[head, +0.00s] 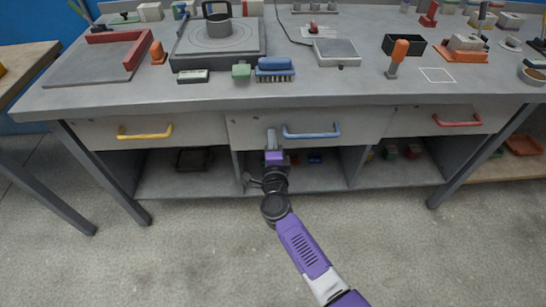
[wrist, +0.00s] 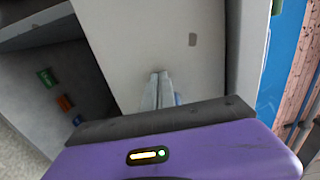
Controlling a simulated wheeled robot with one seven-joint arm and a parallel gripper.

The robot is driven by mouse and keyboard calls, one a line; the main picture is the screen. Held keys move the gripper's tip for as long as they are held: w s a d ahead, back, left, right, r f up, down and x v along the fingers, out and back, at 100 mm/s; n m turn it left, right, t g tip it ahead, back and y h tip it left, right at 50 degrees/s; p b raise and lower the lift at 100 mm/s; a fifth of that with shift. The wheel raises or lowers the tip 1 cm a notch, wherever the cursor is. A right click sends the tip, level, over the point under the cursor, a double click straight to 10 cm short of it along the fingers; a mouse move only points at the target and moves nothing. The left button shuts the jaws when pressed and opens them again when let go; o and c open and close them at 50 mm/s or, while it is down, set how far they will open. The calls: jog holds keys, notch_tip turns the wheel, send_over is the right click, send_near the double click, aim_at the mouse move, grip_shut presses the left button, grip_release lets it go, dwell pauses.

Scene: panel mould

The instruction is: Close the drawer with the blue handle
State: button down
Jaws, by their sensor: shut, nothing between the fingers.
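The middle drawer (head: 360,123) under the workbench has a pale grey front with a blue bar handle (head: 311,131). Whether its front stands slightly out from its neighbours is hard to tell. My gripper (head: 271,134) is shut and empty, in front of the drawer's left half, just left of the handle. In the wrist view the fingers (wrist: 158,90) point at the plain drawer front (wrist: 150,35) and look close to it or touching; I cannot tell which. A sliver of blue, probably the handle, shows behind the fingers.
A yellow-handled drawer (head: 145,132) is to the left and a red-handled drawer (head: 458,121) to the right. An open shelf (head: 330,178) with small items lies below. The worktop (head: 130,97) overhangs the drawers and carries tools, including a blue brush (head: 275,66). The floor in front is clear.

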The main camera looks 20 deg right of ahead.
jog(key=x, duration=0.3)
jog(key=shift+f+b, duration=0.1)
jog(key=shift+b, duration=0.25)
jog(key=shift+w+d+r, duration=0.1)
jog(key=shift+w+r, duration=0.15)
jog(key=p+v, duration=0.2)
jog(key=v, duration=0.6)
jog(key=shift+f+p, duration=0.2)
jog(key=shift+p, duration=0.1)
